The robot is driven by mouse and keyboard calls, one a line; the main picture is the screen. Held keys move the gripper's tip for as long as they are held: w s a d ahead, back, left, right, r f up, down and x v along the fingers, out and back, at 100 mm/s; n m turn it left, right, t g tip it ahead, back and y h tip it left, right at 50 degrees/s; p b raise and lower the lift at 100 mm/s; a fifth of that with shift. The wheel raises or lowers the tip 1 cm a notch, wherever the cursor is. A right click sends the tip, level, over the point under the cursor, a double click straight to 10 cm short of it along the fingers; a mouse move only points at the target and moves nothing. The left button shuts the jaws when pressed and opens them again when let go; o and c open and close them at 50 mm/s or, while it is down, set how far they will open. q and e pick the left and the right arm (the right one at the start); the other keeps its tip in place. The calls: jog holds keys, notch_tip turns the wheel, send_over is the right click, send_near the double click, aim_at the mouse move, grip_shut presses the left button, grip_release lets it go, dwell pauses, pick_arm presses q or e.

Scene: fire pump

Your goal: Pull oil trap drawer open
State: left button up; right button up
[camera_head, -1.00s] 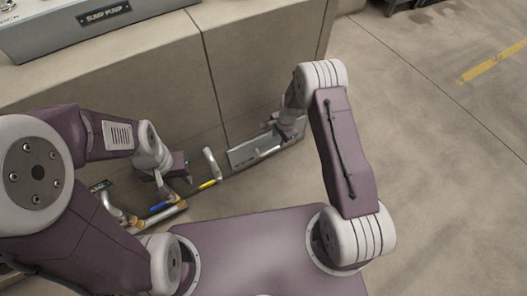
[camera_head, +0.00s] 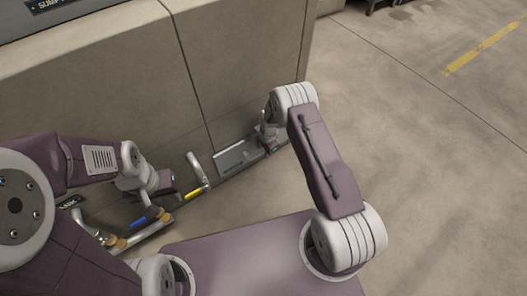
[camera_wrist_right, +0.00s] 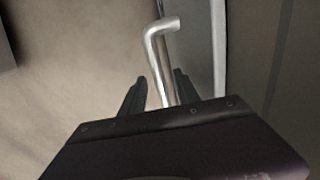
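The oil trap drawer appears to be the low grey metal panel (camera_head: 236,158) at the foot of the beige cabinet in the head view. In the right wrist view a silver bar handle (camera_wrist_right: 160,60) with a bent end stands between my right gripper's (camera_wrist_right: 160,88) two dark fingers. The fingers are apart, one on each side of the bar; firm contact is not visible. In the head view my right gripper (camera_head: 270,140) is low at the panel's right end, partly hidden by its arm. My left gripper (camera_head: 165,187) hangs above the pipework at left, its fingers unclear.
Pipes with a blue grip (camera_head: 146,218) and a yellow grip (camera_head: 193,193) lie low at left, near a bent silver pipe (camera_head: 197,168). The beige cabinet (camera_head: 240,75) rises behind. Open concrete floor (camera_head: 430,170) lies to the right.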

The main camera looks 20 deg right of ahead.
grip_shut()
dwell(1.4)
